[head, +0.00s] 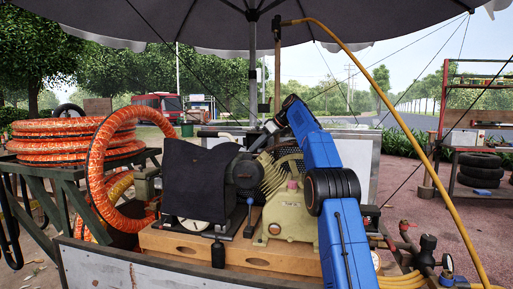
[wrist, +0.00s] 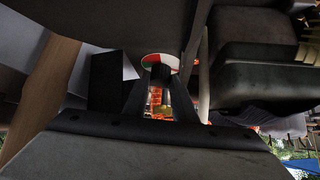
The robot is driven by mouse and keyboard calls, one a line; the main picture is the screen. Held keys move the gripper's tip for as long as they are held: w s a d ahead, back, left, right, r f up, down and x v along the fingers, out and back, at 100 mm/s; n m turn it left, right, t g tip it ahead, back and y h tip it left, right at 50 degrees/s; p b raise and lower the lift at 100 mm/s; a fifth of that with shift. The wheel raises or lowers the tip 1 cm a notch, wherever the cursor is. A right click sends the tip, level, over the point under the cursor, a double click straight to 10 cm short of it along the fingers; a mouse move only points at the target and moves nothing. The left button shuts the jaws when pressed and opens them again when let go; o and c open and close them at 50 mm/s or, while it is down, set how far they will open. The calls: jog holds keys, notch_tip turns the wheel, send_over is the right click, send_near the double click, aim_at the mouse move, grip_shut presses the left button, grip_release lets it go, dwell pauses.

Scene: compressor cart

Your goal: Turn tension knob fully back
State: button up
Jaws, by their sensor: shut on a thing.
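The tension knob (wrist: 160,76) appears in the wrist view as a short dark cylinder. A red, white and green disc (wrist: 158,61) sits right behind it. My gripper (wrist: 161,84) is shut on the knob, with one dark finger on each side. In the head view my gripper (head: 262,137) reaches down to the machine on the cart, behind the finned compressor block. The knob is hidden there by the machine and my arm. I cannot tell how far the knob is turned.
The compressor block (head: 290,215) and a black covered box (head: 200,180) crowd the wooden base (head: 195,246). Orange hose coils (head: 75,140) lie at the left. A yellow hose (head: 385,95) arches over the right side. A parasol pole (head: 253,70) stands close behind my gripper.

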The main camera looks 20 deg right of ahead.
dwell(0.4)
jog(key=o, duration=1)
jog(key=shift+o, duration=0.2)
jog(key=m, duration=0.1)
jog(key=m+t+h, duration=0.1)
jog(key=m+h, duration=0.1)
jog(key=shift+s+a+m+t, duration=0.2)
jog(key=shift+a+m+t, duration=0.05)
jog(key=shift+m+t, duration=0.15)
jog(key=m+h, duration=0.2)
jog(key=m, duration=0.1)
jog(key=shift+a+t+h, duration=0.15)
jog(key=shift+t+h, duration=0.15)
jog(key=shift+t, duration=0.1)
jog(key=shift+a+m+h, duration=0.2)
jog(key=shift+m+h, duration=0.9)
jog(key=shift+m, duration=0.35)
jog(key=shift+a+m+h, duration=0.15)
jog(key=shift+m+h, duration=0.95)
jog(key=shift+m, duration=0.35)
jog(key=v, duration=1.7)
jog(key=shift+r, duration=0.25)
